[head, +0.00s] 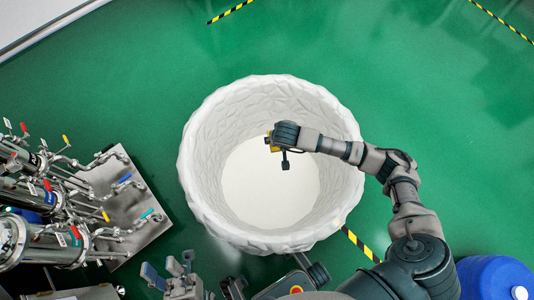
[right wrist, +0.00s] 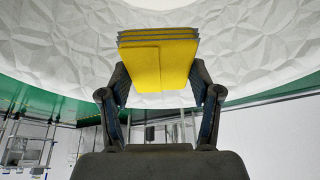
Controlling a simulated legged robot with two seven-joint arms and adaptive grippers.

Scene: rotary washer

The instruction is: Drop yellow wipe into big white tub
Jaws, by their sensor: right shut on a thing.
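The big white tub (head: 205,160) stands open on the green floor; its faceted wall also shows in the right wrist view (right wrist: 60,52). My right gripper (head: 275,145) is over the tub's opening, right of its middle. In the right wrist view, my right gripper (right wrist: 158,95) is shut on the folded yellow wipe (right wrist: 158,65), which sits between the fingertips. In the head view, only a small part of the wipe (head: 269,141) shows beside the wrist. My left gripper (head: 168,272) is outside the tub at the lower left, with its fingers apart and empty.
A metal pipe rig with coloured valve handles (head: 125,195) stands left of the tub. A blue drum (head: 495,278) is at the lower right. Yellow-black tape (head: 360,245) marks the floor beside the tub. The floor behind the tub is clear.

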